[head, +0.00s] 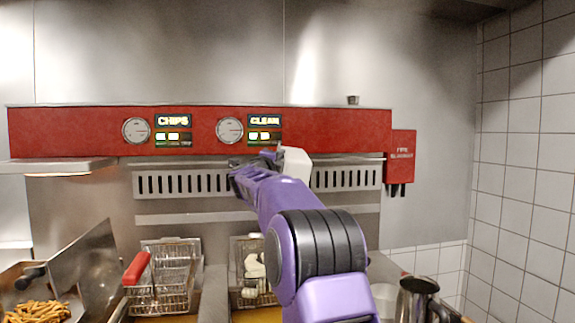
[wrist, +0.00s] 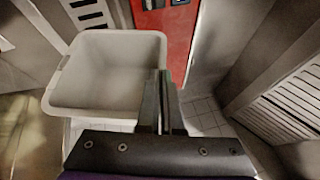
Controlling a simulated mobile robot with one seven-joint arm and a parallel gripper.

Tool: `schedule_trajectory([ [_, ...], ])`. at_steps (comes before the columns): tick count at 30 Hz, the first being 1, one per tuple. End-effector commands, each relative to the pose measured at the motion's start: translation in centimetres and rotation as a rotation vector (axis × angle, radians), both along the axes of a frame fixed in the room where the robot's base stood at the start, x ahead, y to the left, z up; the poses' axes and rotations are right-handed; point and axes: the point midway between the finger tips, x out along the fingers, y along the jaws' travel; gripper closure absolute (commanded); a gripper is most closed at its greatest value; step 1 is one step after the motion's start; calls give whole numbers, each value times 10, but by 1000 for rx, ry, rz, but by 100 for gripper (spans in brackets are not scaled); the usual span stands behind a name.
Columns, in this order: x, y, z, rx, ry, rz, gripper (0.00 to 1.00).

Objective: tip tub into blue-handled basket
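My gripper (wrist: 163,88) is shut on the rim of a white tub (wrist: 98,72), at the tub's right side in the wrist view. The tub's inside looks empty there. In the head view the tub (head: 297,163) is held high in front of the slotted back panel, partly hidden by my gripper (head: 276,154). Below it is a wire basket (head: 238,270) with several pale pieces (head: 254,268) in or above it. My arm covers that basket's right side, and no blue handle shows. Another wire basket (head: 172,285), with a red handle (head: 136,268), is to its left.
A red control panel (head: 200,145) with gauges spans the back wall. A metal tray of chips (head: 40,311) is at the lower left. A metal jug (head: 415,298) stands at the lower right. A red box (head: 401,157) hangs right of the panel.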

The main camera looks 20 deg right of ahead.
Motion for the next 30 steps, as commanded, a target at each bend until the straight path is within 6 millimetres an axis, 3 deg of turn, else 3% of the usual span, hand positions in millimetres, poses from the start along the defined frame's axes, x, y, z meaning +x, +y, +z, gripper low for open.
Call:
schedule_trajectory([
  [1, -2, -6, 12, 36, -8, -2, 100],
  [7, -3, -17, 10, 142, -29, 0, 100],
  [19, -5, -22, 13, 178, -37, -1, 100],
  [27, -10, -47, 28, 386, -80, -2, 100],
  [30, -11, -55, 23, 456, -97, -4, 100],
])
